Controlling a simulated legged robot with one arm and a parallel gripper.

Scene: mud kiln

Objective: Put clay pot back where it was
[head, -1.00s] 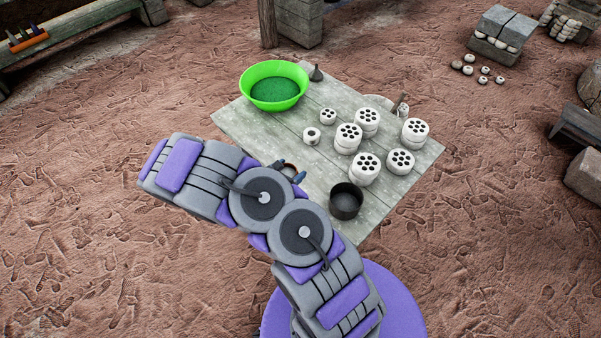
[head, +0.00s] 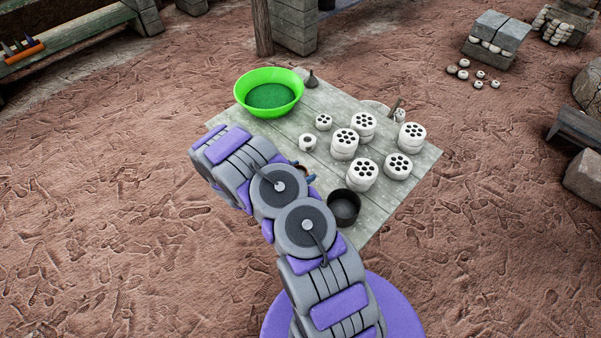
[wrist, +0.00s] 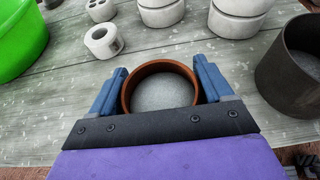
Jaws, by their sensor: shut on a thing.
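The clay pot (wrist: 160,68) is a round brown-orange vessel with a thin rim and a grey inside, seen from above in the wrist view. My gripper (wrist: 160,85) has its blue fingers on either side of the pot and is shut on it. In the head view my arm hides most of the pot, and only a bit of brown shows beside my gripper (head: 306,175). The pot is over the near part of the wooden table (head: 400,190). I cannot tell whether it touches the planks.
A black pot (head: 344,207) stands close on the right. A green bowl (head: 269,93) is at the back left. A small white ring (head: 307,142) and several white perforated cylinders (head: 344,143) stand beyond. Bare planks lie left of the ring.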

